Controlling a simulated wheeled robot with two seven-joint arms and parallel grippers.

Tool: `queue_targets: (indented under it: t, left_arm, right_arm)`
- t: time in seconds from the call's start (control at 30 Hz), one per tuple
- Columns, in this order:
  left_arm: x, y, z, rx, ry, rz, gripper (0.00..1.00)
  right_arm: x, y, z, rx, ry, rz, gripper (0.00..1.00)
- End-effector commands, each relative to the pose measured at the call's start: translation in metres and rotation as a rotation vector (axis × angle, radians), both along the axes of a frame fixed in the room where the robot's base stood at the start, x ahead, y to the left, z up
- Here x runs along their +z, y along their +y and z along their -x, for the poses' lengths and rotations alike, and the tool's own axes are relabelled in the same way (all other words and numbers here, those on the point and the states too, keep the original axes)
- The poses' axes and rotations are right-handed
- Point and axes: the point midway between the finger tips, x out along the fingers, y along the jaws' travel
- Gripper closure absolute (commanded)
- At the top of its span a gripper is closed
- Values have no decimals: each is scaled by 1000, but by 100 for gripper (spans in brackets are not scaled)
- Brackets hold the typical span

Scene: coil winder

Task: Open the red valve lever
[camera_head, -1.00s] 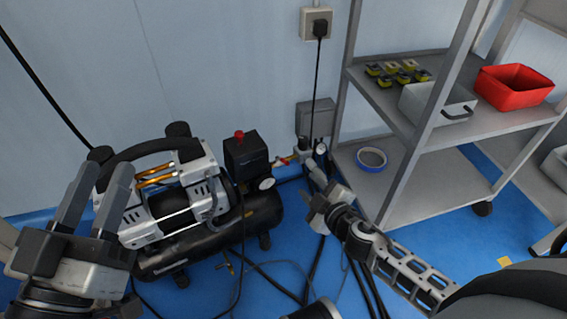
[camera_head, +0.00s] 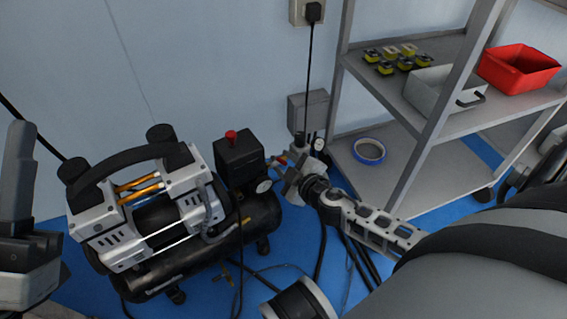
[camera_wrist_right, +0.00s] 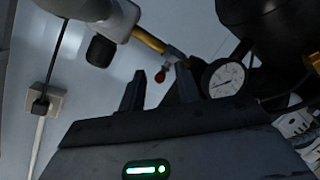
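The red valve lever (camera_head: 281,160) is on the brass fitting between the black compressor and the pipe fittings by the wall. It is small and partly hidden in the head view. My right gripper (camera_head: 289,177) is right beside it. In the right wrist view the red lever end (camera_wrist_right: 160,76) shows just beyond and between the two fingertips of my right gripper (camera_wrist_right: 157,88). These fingers are apart and empty; I see no contact. My left gripper (camera_head: 18,170) is at the left edge, away from the valve, with one finger clearly visible.
The compressor (camera_head: 185,245) with its red-knobbed switch box (camera_head: 240,160) stands left of the valve. A round gauge (camera_wrist_right: 223,79) is close to one right finger. A grey shelf (camera_head: 375,190) with blue tape (camera_head: 369,151) and a red bin (camera_head: 519,69) stands right. Cables lie on the floor.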

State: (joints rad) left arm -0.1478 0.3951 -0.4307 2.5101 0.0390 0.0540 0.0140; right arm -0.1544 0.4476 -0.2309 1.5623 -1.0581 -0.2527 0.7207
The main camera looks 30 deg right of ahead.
Motion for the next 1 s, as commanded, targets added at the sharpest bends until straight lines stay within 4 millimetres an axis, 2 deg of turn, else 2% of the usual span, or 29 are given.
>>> queue_targets:
  t: [0.03,0.07,0.17,0.57,0.83,1.0]
  left_arm:
    - [0,0,0,0,0,0,64]
    - [0,0,0,0,0,0,64]
    - [0,0,0,-1,1,1,64]
    - [0,0,0,-2,2,1,64]
    - [0,0,-2,-5,24,5,64]
    - [-6,0,-4,-3,65,8,64]
  right_arm:
    - [0,0,0,0,0,0,67]
    - [0,0,0,0,0,0,72]
    - [0,0,0,0,0,0,100]
    - [0,-3,0,44,1,1,100]
    - [1,-11,-3,207,0,2,100]
    - [1,-16,-6,326,0,3,100]
